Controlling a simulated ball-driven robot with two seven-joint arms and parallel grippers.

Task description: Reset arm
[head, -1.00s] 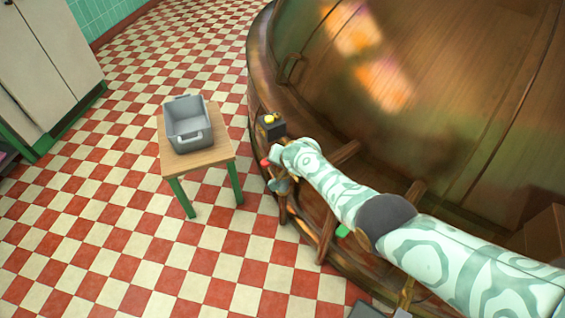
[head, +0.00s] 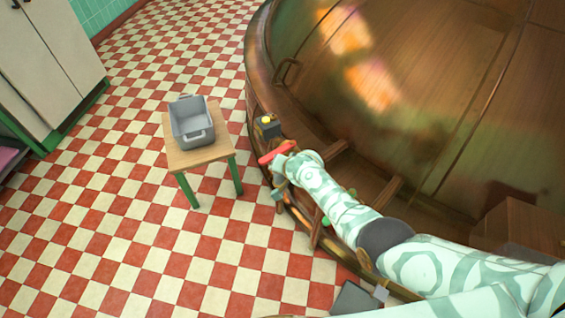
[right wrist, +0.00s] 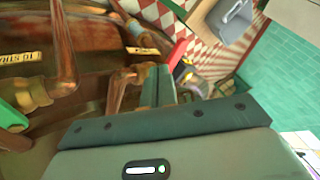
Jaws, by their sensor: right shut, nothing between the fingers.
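My right arm reaches in from the lower right of the head view, beside the large copper kettle (head: 440,110). In the right wrist view my right gripper (right wrist: 158,86) has its fingers together with nothing between them. A red bar or handle (head: 277,153) shows by the kettle's rim, close to the end of my right arm. A red piece also shows just beyond the fingers in the right wrist view (right wrist: 178,50). I cannot tell whether they touch. My left gripper is not in the frames.
A grey tub (head: 191,121) stands on a small wooden table (head: 213,155) with green legs. A dark box with a yellow top (head: 267,130) sits at the kettle's edge. A cabinet (head: 45,65) stands at far left. The checkered floor (head: 120,240) is mostly clear.

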